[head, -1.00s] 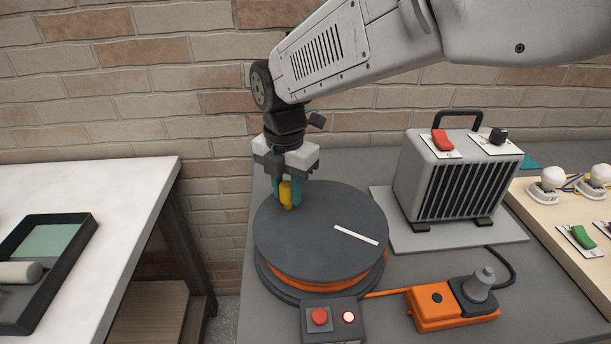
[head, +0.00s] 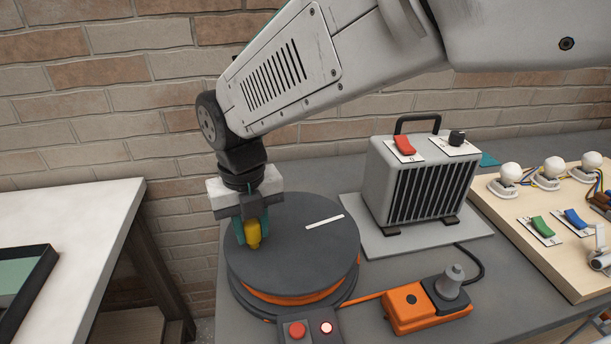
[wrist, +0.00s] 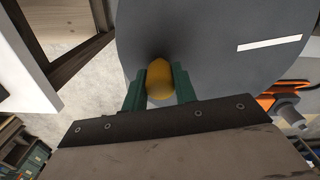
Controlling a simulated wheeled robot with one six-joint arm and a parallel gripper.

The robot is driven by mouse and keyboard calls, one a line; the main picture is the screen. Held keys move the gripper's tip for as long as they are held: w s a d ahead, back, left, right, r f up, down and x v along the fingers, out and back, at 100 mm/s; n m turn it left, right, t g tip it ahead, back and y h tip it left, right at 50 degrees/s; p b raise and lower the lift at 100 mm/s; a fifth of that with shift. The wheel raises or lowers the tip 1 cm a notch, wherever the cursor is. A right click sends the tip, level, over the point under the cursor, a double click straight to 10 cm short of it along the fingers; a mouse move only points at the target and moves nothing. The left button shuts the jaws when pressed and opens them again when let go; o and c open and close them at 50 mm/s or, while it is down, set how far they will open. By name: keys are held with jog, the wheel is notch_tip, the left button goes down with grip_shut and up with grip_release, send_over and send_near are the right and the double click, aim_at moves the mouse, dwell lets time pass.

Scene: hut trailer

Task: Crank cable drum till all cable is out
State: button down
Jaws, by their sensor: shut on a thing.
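The cable drum (head: 300,243) lies flat on the grey bench, with a dark round top and a white stripe (head: 324,222). Orange cable (head: 290,299) shows around its side below the top. A yellow crank knob (head: 253,235) stands near the left edge of the drum top. My gripper (head: 251,232) is shut on the knob from above. In the wrist view, its two green fingers sit on either side of the knob (wrist: 159,78). Cable runs from the drum to an orange socket block (head: 428,305) with a grey plug in it. How much cable is wound is partly hidden.
A control box with a red button and a lit lamp (head: 326,327) stands in front of the drum. A grey heater (head: 422,185) stands behind right. A wooden board (head: 545,220) holds bulbs and switches. A white table (head: 70,230) is at left, across a gap.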

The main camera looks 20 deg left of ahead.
jog(key=shift+s+d+r+n, duration=0.1)
jog(key=shift+s+d+n, duration=0.15)
jog(key=shift+n, duration=0.25)
jog(key=c, duration=1.1)
grip_release()
notch_tip(320, 180, up, 8)
jog(key=shift+f, duration=0.15)
